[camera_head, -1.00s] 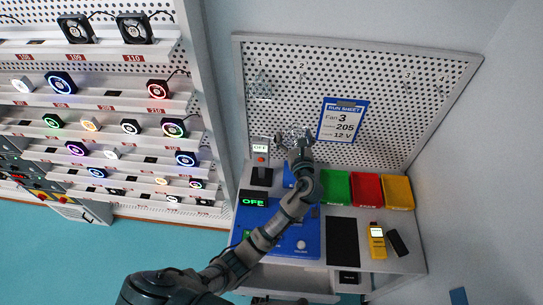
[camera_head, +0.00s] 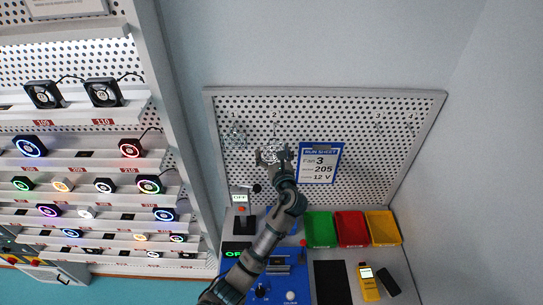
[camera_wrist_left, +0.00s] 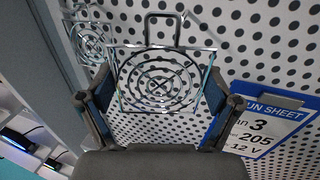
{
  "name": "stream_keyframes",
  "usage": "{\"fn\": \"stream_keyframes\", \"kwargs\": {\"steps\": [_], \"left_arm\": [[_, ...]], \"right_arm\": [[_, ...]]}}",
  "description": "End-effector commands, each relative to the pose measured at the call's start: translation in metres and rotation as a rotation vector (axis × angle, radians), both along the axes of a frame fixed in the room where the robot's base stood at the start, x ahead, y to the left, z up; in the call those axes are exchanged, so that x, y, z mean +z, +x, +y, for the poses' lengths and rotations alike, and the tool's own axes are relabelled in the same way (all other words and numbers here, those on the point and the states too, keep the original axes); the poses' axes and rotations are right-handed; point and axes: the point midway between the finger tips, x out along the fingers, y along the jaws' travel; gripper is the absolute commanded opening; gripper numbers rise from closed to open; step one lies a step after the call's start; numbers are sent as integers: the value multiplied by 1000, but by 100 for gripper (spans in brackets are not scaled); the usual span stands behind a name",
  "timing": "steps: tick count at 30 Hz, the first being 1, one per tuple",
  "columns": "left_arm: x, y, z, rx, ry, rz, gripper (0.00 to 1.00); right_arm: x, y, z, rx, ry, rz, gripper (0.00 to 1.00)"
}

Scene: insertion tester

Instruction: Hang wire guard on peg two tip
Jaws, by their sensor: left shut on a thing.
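My left gripper (camera_head: 272,158) is shut on a square wire guard (camera_wrist_left: 160,80), a shiny frame with concentric rings and a dark loop at its top. In the left wrist view the guard spans between the two fingers (camera_wrist_left: 154,108), facing the perforated board. In the head view the held guard (camera_head: 271,150) is small, just below the "2" label (camera_head: 274,115) on the board. Peg two is too small to make out clearly, so I cannot tell whether the loop touches it. My right gripper is not in view.
Another wire guard (camera_head: 234,137) hangs under label 1, left of mine. A blue-and-white run sheet (camera_head: 319,163) is on the board close to the right of my gripper. Green (camera_head: 318,228), red (camera_head: 351,229) and yellow (camera_head: 383,228) bins stand below. Fan shelves are at left.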

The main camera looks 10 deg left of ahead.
Motion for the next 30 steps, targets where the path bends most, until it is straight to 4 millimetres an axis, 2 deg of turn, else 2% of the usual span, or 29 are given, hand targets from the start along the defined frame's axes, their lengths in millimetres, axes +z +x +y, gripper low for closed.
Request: {"fn": "stream_keyframes", "kwargs": {"steps": [5,16,23,30], "left_arm": [[0,11,1,-1,1,0,64],[-6,35,10,-1,-4,-2,64],[-6,47,11,-1,-1,-2,64],[-6,60,12,-1,-1,-2,64]], "right_arm": [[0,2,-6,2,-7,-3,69],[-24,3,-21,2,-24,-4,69],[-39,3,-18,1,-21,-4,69],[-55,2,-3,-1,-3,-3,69]]}}
